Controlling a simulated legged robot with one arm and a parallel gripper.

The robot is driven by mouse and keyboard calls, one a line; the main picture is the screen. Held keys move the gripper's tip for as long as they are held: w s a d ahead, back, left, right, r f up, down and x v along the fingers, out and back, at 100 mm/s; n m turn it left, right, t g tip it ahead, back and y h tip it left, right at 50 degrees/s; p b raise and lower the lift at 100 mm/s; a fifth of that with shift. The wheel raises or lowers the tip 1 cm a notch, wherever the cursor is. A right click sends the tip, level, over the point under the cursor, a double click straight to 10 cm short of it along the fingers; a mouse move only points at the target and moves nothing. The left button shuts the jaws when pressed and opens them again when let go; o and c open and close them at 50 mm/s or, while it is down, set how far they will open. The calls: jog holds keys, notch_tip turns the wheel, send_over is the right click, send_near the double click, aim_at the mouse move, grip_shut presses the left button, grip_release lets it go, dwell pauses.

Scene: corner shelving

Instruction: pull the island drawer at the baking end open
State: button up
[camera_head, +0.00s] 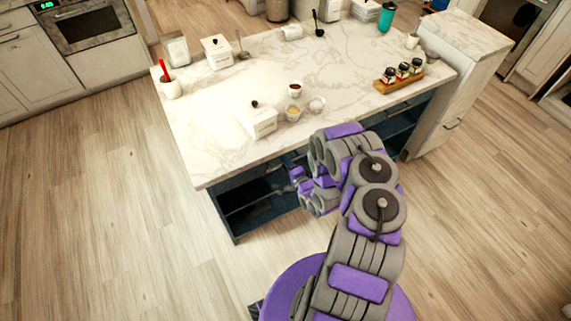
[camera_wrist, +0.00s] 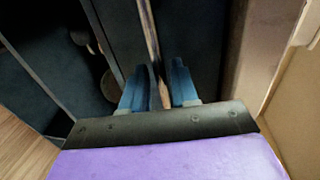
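The island (camera_head: 215,160) has a white marble top and a dark blue base with open shelving. I cannot tell which front is the baking-end drawer. My gripper (camera_head: 298,180) is at the island's near side, just below the counter edge, partly hidden by my arm. In the wrist view its two blue fingers (camera_wrist: 162,85) point at dark panels (camera_wrist: 120,30). A thin pale edge (camera_wrist: 152,40) shows between the fingers; whether they touch it is unclear.
Small bowls (camera_head: 294,91), a white box (camera_head: 260,118) and a wooden tray of jars (camera_head: 398,78) sit on the counter. An oven (camera_head: 90,25) stands at the upper left. The wooden floor left of the island (camera_head: 110,190) is clear.

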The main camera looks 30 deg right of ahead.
jog(key=shift+w+f, duration=0.15)
jog(key=shift+w, duration=0.3)
grip_shut()
dwell(0.3)
